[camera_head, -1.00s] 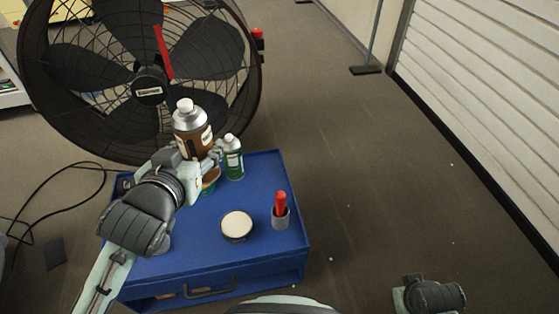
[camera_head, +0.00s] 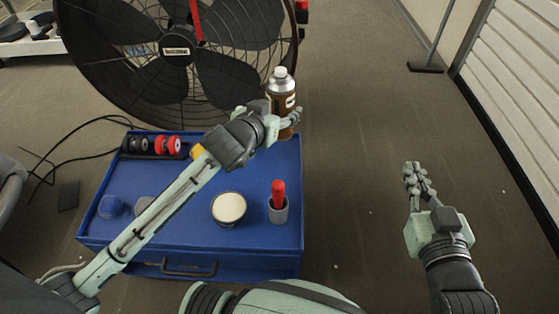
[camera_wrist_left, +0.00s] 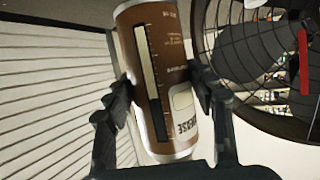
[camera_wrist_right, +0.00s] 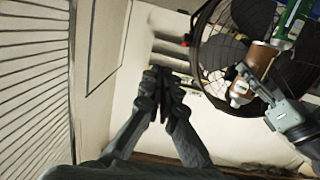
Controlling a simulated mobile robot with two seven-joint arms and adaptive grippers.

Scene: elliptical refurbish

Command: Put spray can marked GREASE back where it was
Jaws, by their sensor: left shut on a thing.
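The GREASE can (camera_head: 280,86) is brown with a silver top and pale cap. My left gripper (camera_head: 284,117) is shut around it, at the back right corner of the blue cabinet top (camera_head: 255,178). The can looks upright; I cannot tell whether its base touches the cabinet. In the left wrist view the can (camera_wrist_left: 158,75) fills the space between both fingers, with the word GREASE upside down on its label. My right gripper (camera_head: 416,172) is raised over the floor right of the cabinet, empty. Its fingers (camera_wrist_right: 165,82) are together in the right wrist view.
A large black fan (camera_head: 165,55) stands behind the cabinet. A green can (camera_wrist_right: 292,18) shows in the right wrist view.

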